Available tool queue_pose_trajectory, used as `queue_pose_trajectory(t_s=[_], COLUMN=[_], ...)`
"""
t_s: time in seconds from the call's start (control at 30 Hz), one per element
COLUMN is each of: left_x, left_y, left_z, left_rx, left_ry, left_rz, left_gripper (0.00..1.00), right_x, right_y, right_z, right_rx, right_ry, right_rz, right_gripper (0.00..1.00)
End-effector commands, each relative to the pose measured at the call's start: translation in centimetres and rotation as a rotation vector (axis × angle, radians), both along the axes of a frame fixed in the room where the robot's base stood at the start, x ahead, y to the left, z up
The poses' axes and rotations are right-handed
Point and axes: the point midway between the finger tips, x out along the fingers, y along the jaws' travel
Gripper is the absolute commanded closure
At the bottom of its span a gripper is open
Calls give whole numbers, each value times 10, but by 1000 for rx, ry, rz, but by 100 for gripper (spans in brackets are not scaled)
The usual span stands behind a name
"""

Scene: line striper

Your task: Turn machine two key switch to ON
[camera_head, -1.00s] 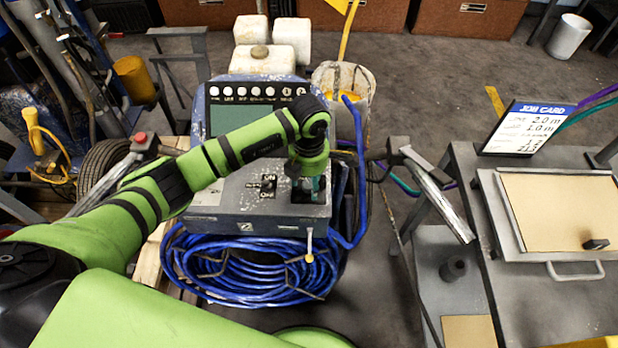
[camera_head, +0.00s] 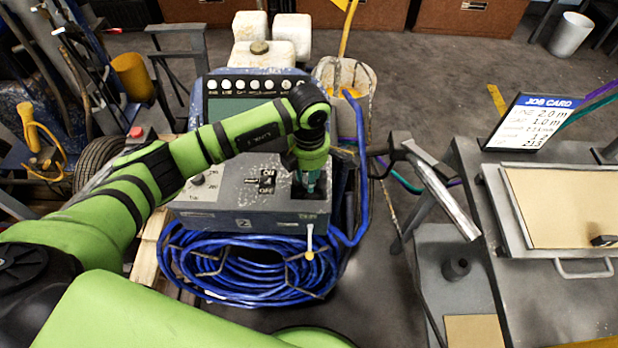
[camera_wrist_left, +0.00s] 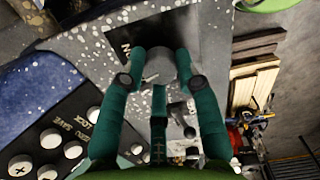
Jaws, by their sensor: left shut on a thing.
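Machine two is the grey and blue unit marked 2 (camera_head: 243,223), with a speckled panel carrying ON and OFF labels (camera_head: 266,181). My left gripper (camera_head: 307,188) points down at the dark square plate at the panel's right side. The left gripper is shut on the key of the key switch. The key is mostly hidden by the fingers, so its turned position cannot be told. My right gripper is not in view.
A blue hose coil (camera_head: 250,265) hangs in front of the machine. A bar handle (camera_head: 440,198) lies to its right. A grey bench with a job card (camera_head: 530,122) stands at right. White jugs (camera_head: 275,35) stand behind the machine.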

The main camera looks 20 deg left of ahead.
Motion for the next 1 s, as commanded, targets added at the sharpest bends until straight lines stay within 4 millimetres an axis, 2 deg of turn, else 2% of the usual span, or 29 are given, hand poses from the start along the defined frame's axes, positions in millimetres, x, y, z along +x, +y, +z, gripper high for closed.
queue_pose_trajectory(t_s=[0.03, 0.5, 0.8, 1.0], left_x=[1, 0, 0, -1], left_y=[1, 1, 0, 0], left_z=[-5, -7, -5, -4], left_rx=[2, 3, 2, 0], left_ry=[-4, -1, 1, 2], left_rz=[-41, -481, -708, -800], left_gripper=[100, 100, 100, 100], right_x=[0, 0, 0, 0], right_y=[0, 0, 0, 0], right_z=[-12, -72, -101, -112], right_rx=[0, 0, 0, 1], right_ry=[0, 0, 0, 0], right_rz=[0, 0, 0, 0], right_gripper=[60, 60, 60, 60])
